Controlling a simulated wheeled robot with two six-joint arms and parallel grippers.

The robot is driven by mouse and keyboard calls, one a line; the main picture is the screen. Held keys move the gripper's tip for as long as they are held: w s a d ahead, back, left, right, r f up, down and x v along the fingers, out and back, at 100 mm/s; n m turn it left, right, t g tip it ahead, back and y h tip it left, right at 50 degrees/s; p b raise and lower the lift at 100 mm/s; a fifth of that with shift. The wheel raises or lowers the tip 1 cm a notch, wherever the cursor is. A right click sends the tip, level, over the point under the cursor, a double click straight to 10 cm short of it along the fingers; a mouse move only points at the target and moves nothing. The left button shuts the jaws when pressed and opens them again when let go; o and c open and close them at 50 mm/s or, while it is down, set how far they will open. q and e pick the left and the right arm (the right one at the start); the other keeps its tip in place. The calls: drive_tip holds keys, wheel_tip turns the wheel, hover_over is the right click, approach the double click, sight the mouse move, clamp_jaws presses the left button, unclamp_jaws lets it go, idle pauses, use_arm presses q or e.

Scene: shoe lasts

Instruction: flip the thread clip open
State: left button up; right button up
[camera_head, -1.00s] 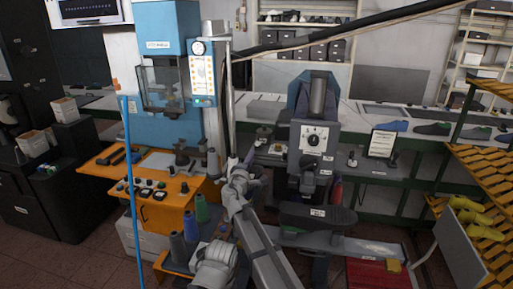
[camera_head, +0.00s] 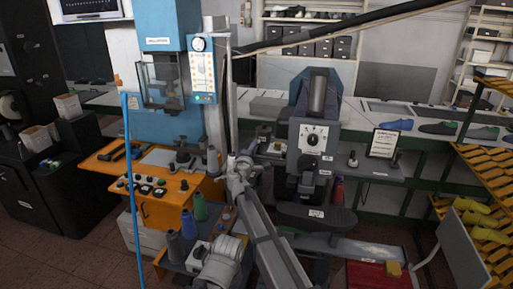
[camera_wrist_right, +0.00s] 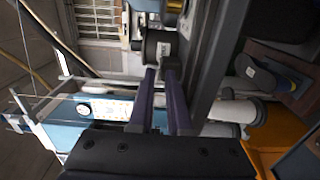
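My right gripper (camera_head: 247,160) is in front of the grey sewing machine (camera_head: 312,137), at the end of my grey arm. In the right wrist view its two dark purple fingers (camera_wrist_right: 161,73) stand apart with a narrow gap, and I see nothing held between them. A dark round part with a small white label (camera_wrist_right: 159,47) lies just beyond the fingertips; whether they touch it I cannot tell. I cannot make out the thread clip for certain in either view. My left gripper is not in view.
A blue press (camera_head: 166,85) with an orange table (camera_head: 160,207) stands to the left. Thread spools (camera_head: 189,224) stand below my right gripper. A dark, labelled machine arm (camera_head: 315,215) lies to its right. Yellow slatted racks (camera_head: 487,170) stand at the far right.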

clamp_jaws()
idle(1.4)
